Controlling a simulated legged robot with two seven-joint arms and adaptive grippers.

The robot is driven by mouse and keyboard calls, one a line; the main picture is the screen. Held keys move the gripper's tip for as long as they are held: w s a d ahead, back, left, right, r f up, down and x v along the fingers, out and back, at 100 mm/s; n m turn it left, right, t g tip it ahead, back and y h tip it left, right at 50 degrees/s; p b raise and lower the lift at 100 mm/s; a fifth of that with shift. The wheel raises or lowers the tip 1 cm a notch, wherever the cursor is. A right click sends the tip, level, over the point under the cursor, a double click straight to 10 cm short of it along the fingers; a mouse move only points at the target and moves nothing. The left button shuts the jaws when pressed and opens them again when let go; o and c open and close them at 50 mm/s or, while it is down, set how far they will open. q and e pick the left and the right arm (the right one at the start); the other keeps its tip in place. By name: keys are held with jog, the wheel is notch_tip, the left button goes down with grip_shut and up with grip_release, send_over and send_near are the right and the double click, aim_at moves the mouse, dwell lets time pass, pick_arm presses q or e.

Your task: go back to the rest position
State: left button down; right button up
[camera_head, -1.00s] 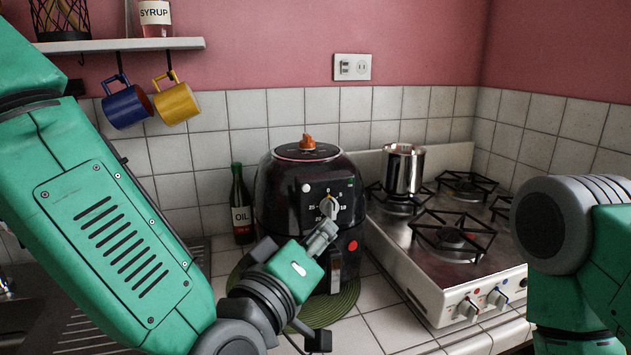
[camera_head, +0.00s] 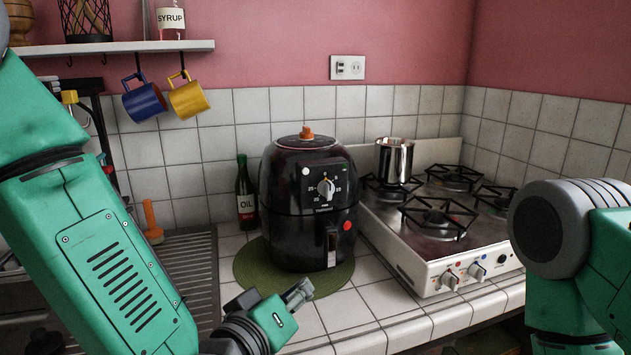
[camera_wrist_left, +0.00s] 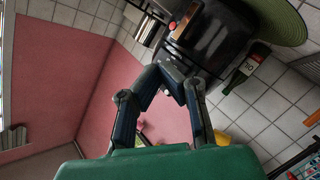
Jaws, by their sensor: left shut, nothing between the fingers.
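My left gripper (camera_head: 298,293) is low in front of the black air fryer (camera_head: 309,203), apart from it. Its fingers are shut and empty; they also show in the left wrist view (camera_wrist_left: 172,68), with their tips together. The air fryer stands upright on a round green mat (camera_head: 262,272) and has a dial on its front. It also shows in the left wrist view (camera_wrist_left: 215,35). My right arm shows at the right edge of the head view; its gripper is out of view.
A gas stove (camera_head: 425,235) with a metal pot (camera_head: 394,161) stands to the right. An oil bottle (camera_head: 246,196) stands left of the fryer. Blue (camera_head: 144,103) and yellow (camera_head: 188,99) mugs hang under the shelf (camera_head: 120,47). Counter tiles in front of the fryer are clear.

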pick_arm(q)
jog(key=s+a+f+m+g+y+b, duration=0.1)
jog(key=s+a+f+g, duration=0.2)
jog(key=f, duration=0.6)
jog(key=s+a+f+m+g+y+b, duration=0.1)
jog(key=s+a+f+g+y, duration=0.1)
jog(key=s+a+f, duration=0.45)
jog(key=s+a+f+g+y+b, duration=0.1)
jog(key=a+f+g, duration=0.15)
jog(key=f, duration=0.85)
jog(key=s+a+f+m+g+y, duration=0.1)
jog(key=s+a+f+g, duration=0.2)
jog(key=s+a+f, duration=0.2)
jog(key=s+a+f+m+g+y+b, duration=0.1)
jog(key=s+a+f+g+y, duration=0.1)
jog(key=s+a+f, duration=0.4)
jog(key=s+a+g, duration=0.1)
jog(key=s+a, duration=0.2)
jog(key=s, duration=0.3)
